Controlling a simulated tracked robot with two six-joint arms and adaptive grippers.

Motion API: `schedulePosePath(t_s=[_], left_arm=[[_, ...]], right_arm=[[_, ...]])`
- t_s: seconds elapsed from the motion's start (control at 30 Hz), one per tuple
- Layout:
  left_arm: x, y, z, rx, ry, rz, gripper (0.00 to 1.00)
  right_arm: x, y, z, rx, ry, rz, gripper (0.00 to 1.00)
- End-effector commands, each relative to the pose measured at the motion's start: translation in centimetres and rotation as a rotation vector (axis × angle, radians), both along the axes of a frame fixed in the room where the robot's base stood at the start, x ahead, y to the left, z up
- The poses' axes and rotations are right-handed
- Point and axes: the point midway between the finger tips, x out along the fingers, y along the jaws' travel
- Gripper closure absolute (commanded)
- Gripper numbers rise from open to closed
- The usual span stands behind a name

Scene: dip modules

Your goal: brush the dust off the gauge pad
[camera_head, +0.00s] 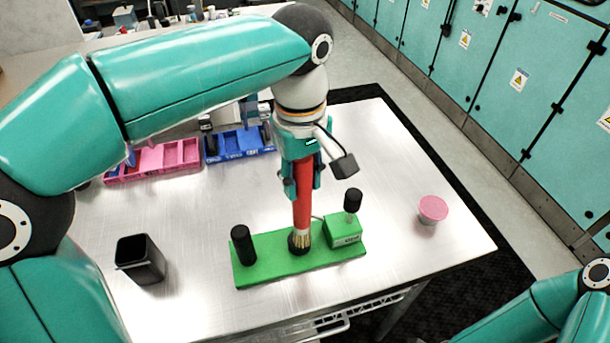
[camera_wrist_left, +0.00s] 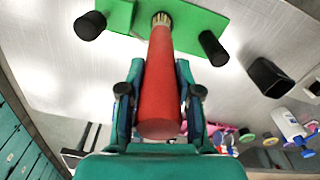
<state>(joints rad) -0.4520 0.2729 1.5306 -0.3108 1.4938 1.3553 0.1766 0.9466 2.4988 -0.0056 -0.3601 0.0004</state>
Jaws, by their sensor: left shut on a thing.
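A red-handled brush (camera_head: 302,195) stands upright, bristles down, over the middle of a green base plate (camera_head: 275,271). My left gripper (camera_head: 301,180) is shut on its handle. The pale bristles meet a dark round pad (camera_head: 299,245) on the plate; this is likely the gauge pad, and I cannot tell whether dust lies on it. In the left wrist view the brush (camera_wrist_left: 161,85) runs between the fingers and its bristle tip (camera_wrist_left: 162,19) is over the green plate (camera_wrist_left: 195,22). My right gripper is not in view; only part of my right arm shows at the lower right.
The plate carries a black post (camera_head: 243,245) and a green block (camera_head: 343,231) with a black knob (camera_head: 353,200). A black open cup (camera_head: 140,259) stands left, a pink-topped round item (camera_head: 433,209) right. Pink (camera_head: 155,161) and blue (camera_head: 240,145) bins lie behind.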

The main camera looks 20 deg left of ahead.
Motion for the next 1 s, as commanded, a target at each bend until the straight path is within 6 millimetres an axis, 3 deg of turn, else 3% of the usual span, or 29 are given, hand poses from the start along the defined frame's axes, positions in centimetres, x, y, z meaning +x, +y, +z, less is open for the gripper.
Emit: schedulePosePath(t_s=[0.5,1.0], left_arm=[[-1.0,1.8,0.0,0.0,-0.001,0.002,1.0],[0.6,-0.4,-0.2,0.001,-0.001,0.0,1.0]], right_arm=[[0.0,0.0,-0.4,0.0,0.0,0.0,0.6],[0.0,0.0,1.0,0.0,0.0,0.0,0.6]])
